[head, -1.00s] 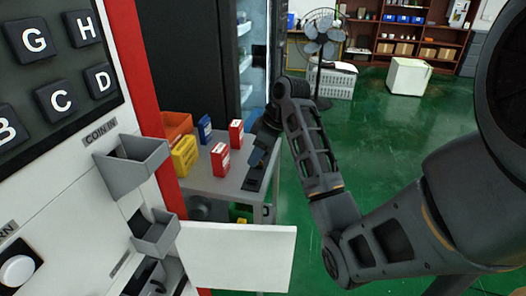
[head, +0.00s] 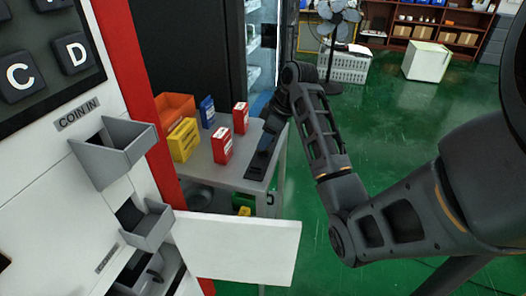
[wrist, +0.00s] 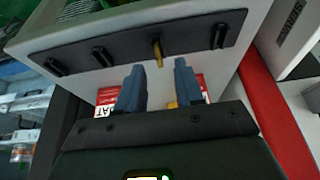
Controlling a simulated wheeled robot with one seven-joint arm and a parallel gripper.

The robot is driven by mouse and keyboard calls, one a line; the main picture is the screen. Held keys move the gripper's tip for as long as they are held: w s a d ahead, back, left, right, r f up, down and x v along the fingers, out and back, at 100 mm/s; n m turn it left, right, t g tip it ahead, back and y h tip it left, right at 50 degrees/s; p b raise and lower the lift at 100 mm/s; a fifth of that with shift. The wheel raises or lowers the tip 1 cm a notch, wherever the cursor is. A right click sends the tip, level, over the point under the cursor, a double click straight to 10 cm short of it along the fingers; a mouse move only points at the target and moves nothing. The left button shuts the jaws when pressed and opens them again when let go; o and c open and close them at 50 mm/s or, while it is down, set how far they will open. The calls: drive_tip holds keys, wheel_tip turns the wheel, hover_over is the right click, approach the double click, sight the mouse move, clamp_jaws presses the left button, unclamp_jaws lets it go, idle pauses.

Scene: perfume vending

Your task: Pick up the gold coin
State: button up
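The gold coin (wrist: 157,52) shows as a small gold edge standing in a slot of a dark holder strip (wrist: 80,60) in the wrist view. My gripper (wrist: 158,82) has its two blue fingers apart, with the coin just beyond the tips and roughly in line with the gap. Nothing is held between them. In the head view, my gripper (head: 268,128) is beside the dark strip (head: 262,158) on the grey table (head: 205,170). The coin cannot be made out there.
An orange bin (head: 172,106), a yellow box (head: 183,140), a blue box (head: 207,112) and red boxes (head: 222,146) stand on the table left of my gripper. The vending machine's coin-in tray (head: 112,155) and a white flap (head: 240,245) jut out in front.

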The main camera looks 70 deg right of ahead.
drive_tip(key=shift+x, duration=1.05)
clamp_jaws()
